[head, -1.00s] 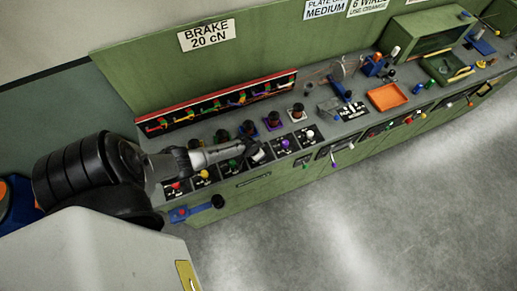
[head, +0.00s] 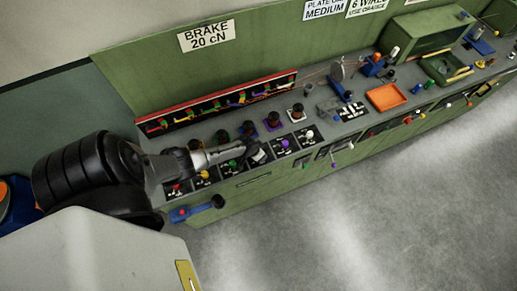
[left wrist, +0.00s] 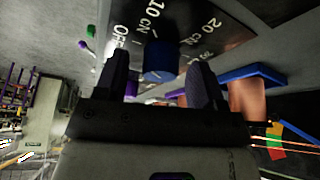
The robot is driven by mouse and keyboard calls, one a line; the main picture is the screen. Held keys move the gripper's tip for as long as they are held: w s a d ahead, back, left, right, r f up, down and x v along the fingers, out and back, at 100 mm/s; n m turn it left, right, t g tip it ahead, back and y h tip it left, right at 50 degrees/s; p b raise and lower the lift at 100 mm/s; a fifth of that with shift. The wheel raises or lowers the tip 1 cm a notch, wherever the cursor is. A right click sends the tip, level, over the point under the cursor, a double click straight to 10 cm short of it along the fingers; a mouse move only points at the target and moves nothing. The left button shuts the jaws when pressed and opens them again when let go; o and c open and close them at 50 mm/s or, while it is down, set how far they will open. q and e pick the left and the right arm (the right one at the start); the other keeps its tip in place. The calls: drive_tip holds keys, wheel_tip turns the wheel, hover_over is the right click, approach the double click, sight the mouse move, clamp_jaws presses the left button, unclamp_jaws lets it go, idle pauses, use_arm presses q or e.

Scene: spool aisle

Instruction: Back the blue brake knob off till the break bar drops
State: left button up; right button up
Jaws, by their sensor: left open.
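The blue brake knob (left wrist: 160,62) shows in the left wrist view on a black dial plate (left wrist: 222,22) marked OFF, 10 cN and 20 cN. My left gripper (left wrist: 158,75) is open, with one finger on each side of the knob; I cannot tell whether they touch it. A black rack (head: 215,103) with a red top edge holds coloured pieces; I cannot single out the break bar.
Dark-topped spools, one on a purple base (head: 273,119), stand behind the knobs. A sign (head: 206,35) reads BRAKE 20 cN. An orange tray (head: 387,97) lies farther right on the bench. The grey floor (head: 400,210) in front is clear.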

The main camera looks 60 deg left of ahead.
use_arm(q)
drive_tip(key=shift+s+r, duration=0.15)
drive_tip(key=shift+r, duration=0.35)
drive_tip(key=p+v, duration=0.2)
drive_tip(key=v, duration=1)
drive_tip(key=shift+r, duration=0.4)
drive_tip(key=shift+s+d, duration=0.1)
drive_tip(key=shift+d, duration=0.05)
